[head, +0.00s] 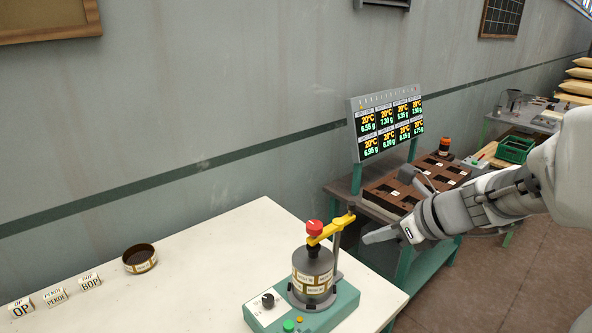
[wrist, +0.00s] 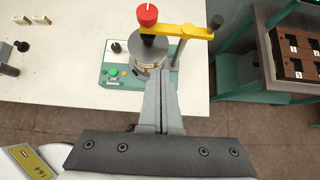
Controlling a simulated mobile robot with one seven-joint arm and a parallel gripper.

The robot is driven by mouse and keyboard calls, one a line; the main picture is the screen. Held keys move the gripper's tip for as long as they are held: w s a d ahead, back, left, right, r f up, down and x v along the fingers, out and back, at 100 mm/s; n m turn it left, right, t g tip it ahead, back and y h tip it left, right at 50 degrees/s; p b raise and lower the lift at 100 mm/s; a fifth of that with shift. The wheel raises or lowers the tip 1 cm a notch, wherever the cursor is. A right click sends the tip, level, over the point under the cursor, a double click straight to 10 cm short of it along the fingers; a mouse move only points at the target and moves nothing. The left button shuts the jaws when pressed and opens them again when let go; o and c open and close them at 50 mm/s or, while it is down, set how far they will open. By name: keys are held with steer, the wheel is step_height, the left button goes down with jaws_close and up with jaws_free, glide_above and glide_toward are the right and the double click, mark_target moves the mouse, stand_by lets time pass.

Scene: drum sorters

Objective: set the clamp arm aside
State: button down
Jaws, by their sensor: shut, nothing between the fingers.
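The yellow clamp arm (head: 330,229) with a red knob (head: 315,227) lies across the top of a dark drum (head: 312,270) with labels round it. The drum stands upright on a green machine base (head: 334,308). The arm's right end meets a grey upright post. In the wrist view the clamp arm (wrist: 185,31) runs from the red knob (wrist: 147,14) on the left to the post. My gripper (head: 368,238) is to the right of the post, apart from the clamp arm. Its fingers (wrist: 158,85) are shut and empty; in the wrist view they cover part of the drum and base.
The base is near the right edge of a white table (head: 190,260). A round dark tin (head: 140,259) and labelled blocks (head: 54,295) stand to the left. A brown tray (head: 405,190) and a display (head: 388,125) are on the bench behind my gripper. The table's middle is clear.

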mark_target(333, 223)
steer(key=w+a+f, duration=0.3)
steer(key=w+a, duration=0.1)
steer(key=w, duration=0.1)
steer(key=w+a+f+b, duration=0.1)
steer(key=w+f, duration=0.1)
steer(key=w, duration=0.1)
steer(key=shift+a+f, duration=0.35)
steer(key=shift+a, duration=0.05)
